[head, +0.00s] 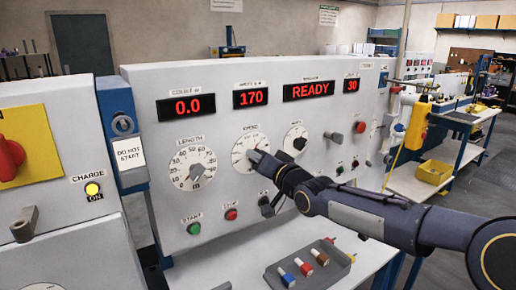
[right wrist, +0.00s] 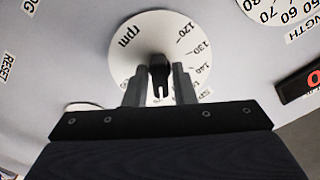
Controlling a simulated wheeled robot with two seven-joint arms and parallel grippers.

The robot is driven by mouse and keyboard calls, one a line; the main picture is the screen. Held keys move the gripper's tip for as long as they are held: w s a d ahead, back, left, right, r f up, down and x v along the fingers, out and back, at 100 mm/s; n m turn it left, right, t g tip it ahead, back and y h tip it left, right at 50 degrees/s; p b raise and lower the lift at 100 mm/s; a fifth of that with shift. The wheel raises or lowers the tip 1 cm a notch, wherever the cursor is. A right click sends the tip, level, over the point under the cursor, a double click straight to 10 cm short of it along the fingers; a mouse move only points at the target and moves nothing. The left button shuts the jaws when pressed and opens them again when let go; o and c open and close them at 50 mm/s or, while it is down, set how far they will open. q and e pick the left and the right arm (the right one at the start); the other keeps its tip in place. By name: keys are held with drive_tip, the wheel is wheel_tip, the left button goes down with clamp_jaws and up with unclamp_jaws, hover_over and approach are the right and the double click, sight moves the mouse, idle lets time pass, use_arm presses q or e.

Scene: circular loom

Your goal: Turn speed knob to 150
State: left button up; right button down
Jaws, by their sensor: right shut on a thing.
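The speed dial (head: 241,150) is a white disc on the grey panel, under a red display (head: 254,98) that reads 170. My right gripper (head: 258,158) is at the dial, shut on the dark speed knob and covering most of it in the head view. In the right wrist view the black knob (right wrist: 159,72) stands between the two grey fingers of the right gripper (right wrist: 159,88), in front of the white rpm dial (right wrist: 150,35). Scale marks 120, 130 and 140 show there; the rest is partly hidden. My left gripper is not in view.
The length dial (head: 193,168) is left of the speed dial, and a smaller dial (head: 296,138) is to its right. The green start button (head: 194,228) and a red button (head: 231,214) sit below. A grey tray (head: 310,268) with coloured pieces lies on the table under my right arm.

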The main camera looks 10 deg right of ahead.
drive_tip(key=shift+m, duration=0.6)
drive_tip(key=c, duration=1.4)
unclamp_jaws()
drive_tip(key=p+v, duration=0.1)
drive_tip(key=v, duration=0.6)
drive_tip(key=shift+p, duration=0.35)
